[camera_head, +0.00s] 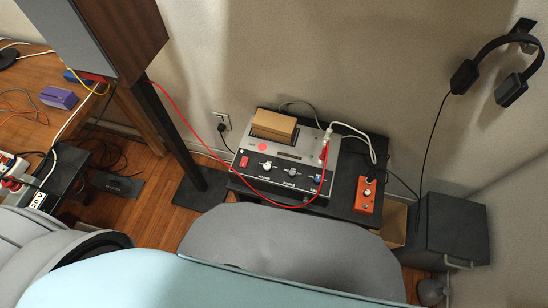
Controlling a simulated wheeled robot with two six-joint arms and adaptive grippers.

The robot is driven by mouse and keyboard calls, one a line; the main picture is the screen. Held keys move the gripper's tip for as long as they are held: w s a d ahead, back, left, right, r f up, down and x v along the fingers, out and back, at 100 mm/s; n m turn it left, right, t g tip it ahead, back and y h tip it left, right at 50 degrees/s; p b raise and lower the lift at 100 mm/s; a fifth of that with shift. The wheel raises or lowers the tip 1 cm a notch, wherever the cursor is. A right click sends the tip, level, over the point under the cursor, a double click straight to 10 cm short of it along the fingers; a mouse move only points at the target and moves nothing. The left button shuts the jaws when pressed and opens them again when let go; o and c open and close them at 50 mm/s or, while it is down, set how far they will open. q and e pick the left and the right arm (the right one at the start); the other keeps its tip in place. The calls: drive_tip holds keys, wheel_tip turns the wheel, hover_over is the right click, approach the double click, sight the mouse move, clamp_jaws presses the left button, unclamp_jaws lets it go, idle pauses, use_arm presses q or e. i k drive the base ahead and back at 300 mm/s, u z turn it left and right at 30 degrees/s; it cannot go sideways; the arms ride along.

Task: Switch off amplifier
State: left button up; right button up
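The likely amplifier is a grey and black box (270,172) with a row of knobs, lying on a dark stand against the wall. A red switch (244,161) sits at the left of its panel. I cannot tell which way the switch is set. A cardboard-brown box (273,125) rests on its top rear. A red cable and a white cable run to its right side. Neither of my grippers shows in this view.
A small orange box (365,195) with knobs sits right of the amplifier. A grey rounded seat or back (290,250) stands in front of the stand. A speaker on a post (175,135) is at left. Headphones (495,65) hang on the wall above a dark cabinet (450,235).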

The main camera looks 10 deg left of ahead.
sight(244, 160)
drive_tip(key=z, duration=0.2)
drive_tip(key=k, duration=0.75)
drive_tip(key=z, duration=0.55)
